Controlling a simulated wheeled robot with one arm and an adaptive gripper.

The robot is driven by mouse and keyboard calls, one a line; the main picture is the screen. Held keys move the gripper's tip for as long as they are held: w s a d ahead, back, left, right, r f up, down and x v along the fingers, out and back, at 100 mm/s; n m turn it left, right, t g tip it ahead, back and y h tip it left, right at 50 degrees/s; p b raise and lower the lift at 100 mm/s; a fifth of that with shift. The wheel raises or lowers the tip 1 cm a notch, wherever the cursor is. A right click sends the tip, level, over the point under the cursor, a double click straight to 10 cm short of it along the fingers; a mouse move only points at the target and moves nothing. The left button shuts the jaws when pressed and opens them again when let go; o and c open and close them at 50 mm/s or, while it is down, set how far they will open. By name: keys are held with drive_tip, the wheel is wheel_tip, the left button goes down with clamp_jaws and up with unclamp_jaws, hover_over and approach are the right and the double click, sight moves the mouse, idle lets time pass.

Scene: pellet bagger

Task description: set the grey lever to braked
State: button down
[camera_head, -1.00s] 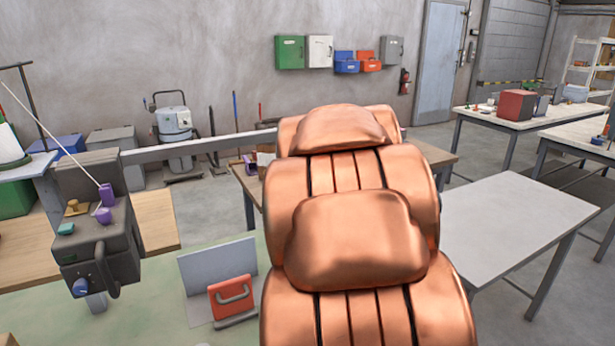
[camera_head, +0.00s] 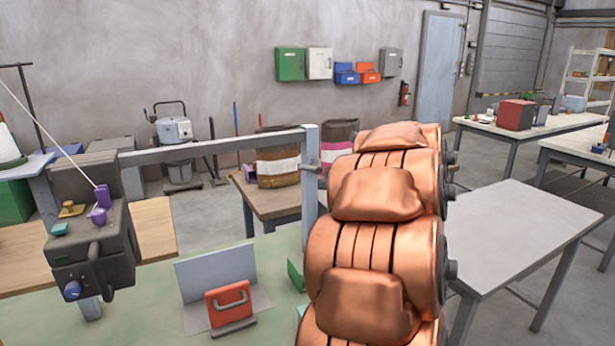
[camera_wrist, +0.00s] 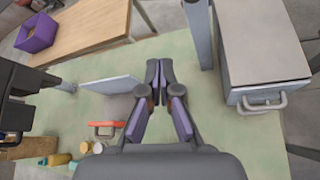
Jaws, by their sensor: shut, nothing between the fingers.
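A dark grey machine head (camera_head: 75,215) hangs at the left in the head view, with purple, teal, yellow and blue controls. A dark grey curved handle (camera_head: 97,265) on its front may be the grey lever; its setting cannot be read. In the wrist view, a grey box (camera_wrist: 262,40) at the right carries a grey handle (camera_wrist: 262,104); I cannot tell whether this is the lever. My gripper (camera_wrist: 158,75) is shut and empty above the green bench, between a red-handled panel and the grey box, touching neither. In the head view it is hidden behind my arm.
The red panel (camera_head: 230,303) stands on the green bench (camera_head: 262,260) before a pale upright sheet (camera_head: 215,272). A grey post and crossbar (camera_head: 310,170) rise behind. Sacks (camera_head: 278,160) stand on a wooden table. The pale table (camera_head: 515,225) at right is clear.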

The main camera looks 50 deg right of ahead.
sight(307, 167)
drive_tip(key=shift+w, duration=0.1)
drive_tip(key=w+d+p, duration=0.1)
drive_tip(key=w, duration=0.2)
drive_tip(key=w+d+p, duration=0.1)
drive_tip(key=w+p, duration=0.1)
drive_tip(key=w, duration=0.1)
drive_tip(key=w+f+p, duration=0.1)
drive_tip(key=w, duration=0.1)
drive_tip(key=shift+w+d+p, duration=0.3)
drive_tip(key=shift+w+d, duration=0.1)
